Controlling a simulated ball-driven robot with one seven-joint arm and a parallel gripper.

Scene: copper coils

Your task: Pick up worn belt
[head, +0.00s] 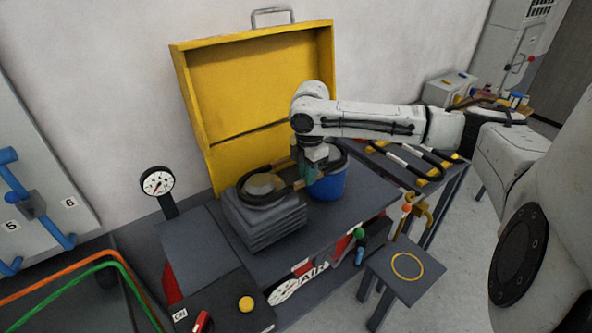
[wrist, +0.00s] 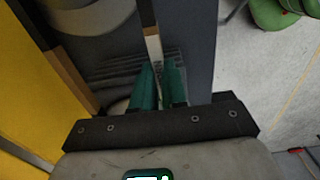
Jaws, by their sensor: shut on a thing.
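The worn belt (head: 247,192) is a dark loop with brownish stretches. In the head view its left end lies around a grey round pulley (head: 262,184) on a ribbed grey block, and its right part runs to my gripper (head: 308,174). The gripper points down above the block's right side. In the wrist view the green fingers of my gripper (wrist: 159,88) are closed on a pale stretch of the belt (wrist: 153,43). Another dark and brown stretch runs along the left of that view. The arm hides part of the belt's far right end.
A blue bucket-like part (head: 328,187) stands just right of the gripper. A raised yellow cover (head: 255,80) stands behind. A gauge (head: 157,182) is at left.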

